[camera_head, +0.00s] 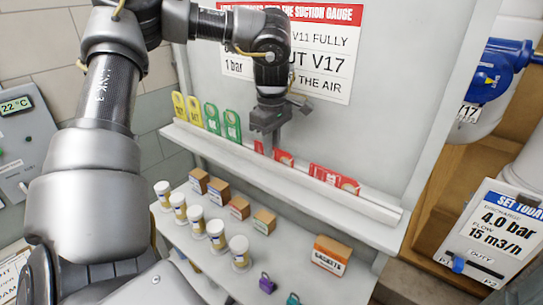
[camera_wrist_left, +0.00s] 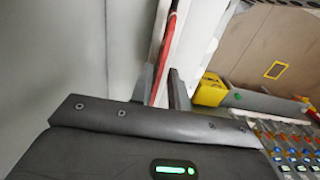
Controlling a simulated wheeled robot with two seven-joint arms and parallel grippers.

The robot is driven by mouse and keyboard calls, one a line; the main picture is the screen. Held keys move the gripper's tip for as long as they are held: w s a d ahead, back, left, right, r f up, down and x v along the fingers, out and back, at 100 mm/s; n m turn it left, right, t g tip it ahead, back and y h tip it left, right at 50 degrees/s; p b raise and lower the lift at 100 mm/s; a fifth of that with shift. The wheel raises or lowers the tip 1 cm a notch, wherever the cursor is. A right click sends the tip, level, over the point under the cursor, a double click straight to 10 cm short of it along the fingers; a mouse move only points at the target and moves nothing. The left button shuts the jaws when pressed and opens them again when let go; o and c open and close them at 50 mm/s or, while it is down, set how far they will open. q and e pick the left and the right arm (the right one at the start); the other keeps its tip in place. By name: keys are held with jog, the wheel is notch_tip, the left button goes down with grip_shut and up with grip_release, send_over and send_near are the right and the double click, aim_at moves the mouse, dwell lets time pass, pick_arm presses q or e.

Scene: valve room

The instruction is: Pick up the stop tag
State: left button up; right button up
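Red tags, probably the stop tags, stand in a row on a narrow white ledge (camera_head: 380,211). One red tag (camera_head: 284,158) is at my left gripper, and a group of red tags (camera_head: 333,178) stands further right. Their lettering is too small to read. My left gripper (camera_head: 272,146) points down at the left end of the red tags and partly hides one. In the left wrist view, its two fingers (camera_wrist_left: 161,88) stand apart with a thin red tag edge (camera_wrist_left: 168,45) between them, nearer the left finger. My right gripper is not in view.
Yellow tags (camera_head: 186,109) and green tags (camera_head: 222,122) stand left on the ledge. A white wall panel with a sign (camera_head: 320,65) rises close behind. The shelf below holds several white jars (camera_head: 216,232), small boxes (camera_head: 240,207), a gaskets box (camera_head: 329,254) and padlocks (camera_head: 267,284).

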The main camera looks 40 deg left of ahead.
pick_arm(q)
jog(key=shift+a, duration=0.1)
grip_shut()
jog(key=shift+w+r, duration=0.1)
jog(key=shift+r, duration=0.4)
notch_tip(320, 180, up, 8)
jog(key=shift+b, duration=0.6)
jog(key=shift+r, duration=0.45)
